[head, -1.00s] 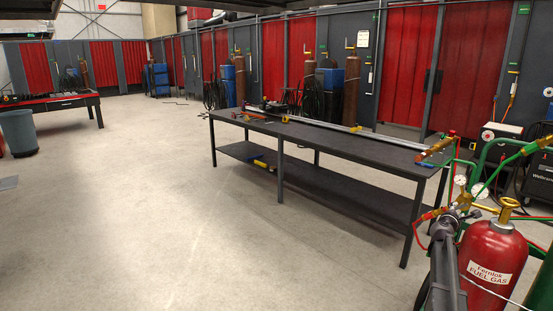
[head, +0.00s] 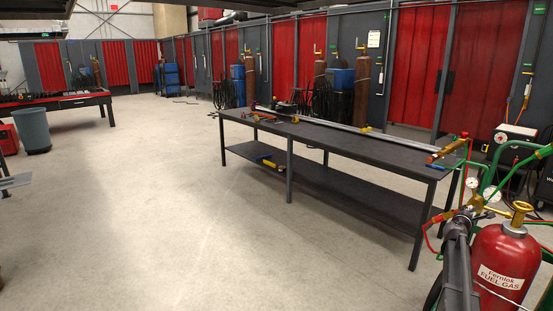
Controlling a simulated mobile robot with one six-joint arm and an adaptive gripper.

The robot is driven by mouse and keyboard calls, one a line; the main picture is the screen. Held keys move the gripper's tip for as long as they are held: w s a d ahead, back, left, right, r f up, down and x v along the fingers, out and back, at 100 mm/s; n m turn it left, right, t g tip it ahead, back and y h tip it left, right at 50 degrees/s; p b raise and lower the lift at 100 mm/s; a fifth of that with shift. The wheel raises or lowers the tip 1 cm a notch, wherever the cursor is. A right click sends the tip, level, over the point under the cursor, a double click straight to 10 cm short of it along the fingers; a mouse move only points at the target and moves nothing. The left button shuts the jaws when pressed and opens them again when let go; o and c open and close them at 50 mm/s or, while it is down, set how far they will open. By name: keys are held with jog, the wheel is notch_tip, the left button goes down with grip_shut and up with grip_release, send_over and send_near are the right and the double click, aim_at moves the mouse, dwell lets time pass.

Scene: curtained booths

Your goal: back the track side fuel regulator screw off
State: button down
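The red fuel gas cylinder (head: 503,250) stands upright at the lower right, with a brass valve wheel (head: 521,208) on top. Brass regulator fittings with two white-faced gauges (head: 473,183) sit just left of the valve. The adjusting screw is too small to tell apart from the other brass parts. My dark arm rises in front of the cylinder's left side, and its end (head: 464,214) overlaps the regulator fittings in the picture. I cannot tell whether it touches them. The fingers are too small and crowded to read.
A long dark table (head: 345,145) with a lower shelf carries a metal track (head: 325,123) and a brass-coloured torch piece (head: 447,148). Red and green hoses (head: 500,155) loop around the cylinder. Open concrete floor (head: 150,220) lies left; a grey bin (head: 33,131) stands farther left.

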jog(key=shift+n, duration=1.8)
jog(key=shift+d+n, duration=0.1)
jog(key=shift+n, duration=1.7)
jog(key=shift+w+n, duration=0.1)
jog(key=shift+n, duration=2)
